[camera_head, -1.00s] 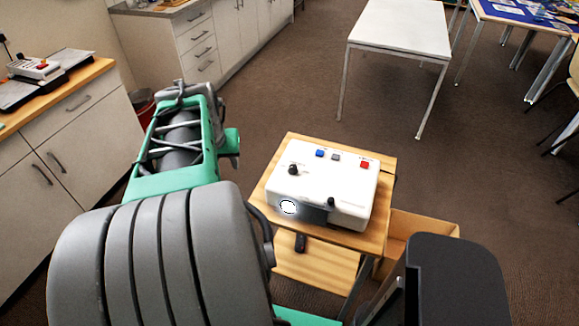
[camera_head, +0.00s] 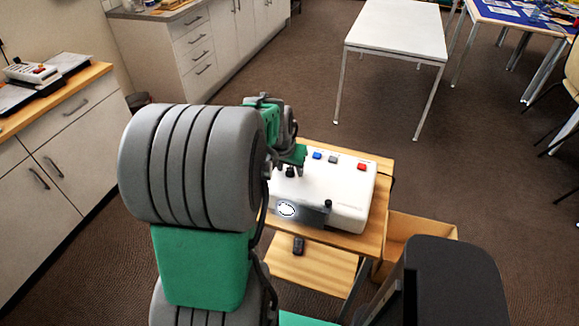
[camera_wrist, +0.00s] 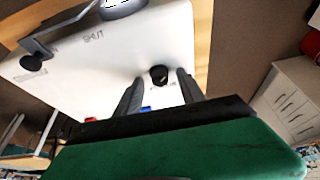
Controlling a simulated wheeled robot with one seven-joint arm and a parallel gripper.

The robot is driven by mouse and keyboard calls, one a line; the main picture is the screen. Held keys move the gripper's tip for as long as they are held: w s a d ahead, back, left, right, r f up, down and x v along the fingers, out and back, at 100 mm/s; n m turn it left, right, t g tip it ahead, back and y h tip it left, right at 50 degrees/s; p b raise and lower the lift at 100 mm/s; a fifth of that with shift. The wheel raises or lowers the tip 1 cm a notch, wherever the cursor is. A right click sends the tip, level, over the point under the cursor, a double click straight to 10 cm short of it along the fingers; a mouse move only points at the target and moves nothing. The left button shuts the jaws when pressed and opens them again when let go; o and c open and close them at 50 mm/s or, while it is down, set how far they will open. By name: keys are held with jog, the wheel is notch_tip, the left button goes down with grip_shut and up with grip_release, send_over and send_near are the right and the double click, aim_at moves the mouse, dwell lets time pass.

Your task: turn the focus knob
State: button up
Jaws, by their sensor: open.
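The white projector (camera_head: 345,190) stands on a small wooden stand. Its black focus knob (camera_head: 290,173) is on the top left, partly hidden by my arm. My gripper (camera_wrist: 160,82) is open, with one dark finger on each side of the knob. Both fingers appear apart from it; I cannot tell their height. In the head view my green gripper (camera_head: 296,157) is just behind and above the knob.
A second black knob or lever (camera_wrist: 32,62) is on the projector, near the word "SHUT". Blue (camera_head: 317,155), grey (camera_head: 333,160) and red (camera_head: 361,167) buttons line the top. An open wooden box (camera_head: 425,226) stands right of the stand.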

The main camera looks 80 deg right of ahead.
jog(key=shift+c, duration=0.4)
grip_shut()
jog(key=shift+m+b, duration=0.35)
jog(key=shift+m, duration=0.05)
jog(key=shift+o, duration=0.4)
grip_release()
jog(key=v, duration=0.8)
jog(key=shift+w, duration=0.15)
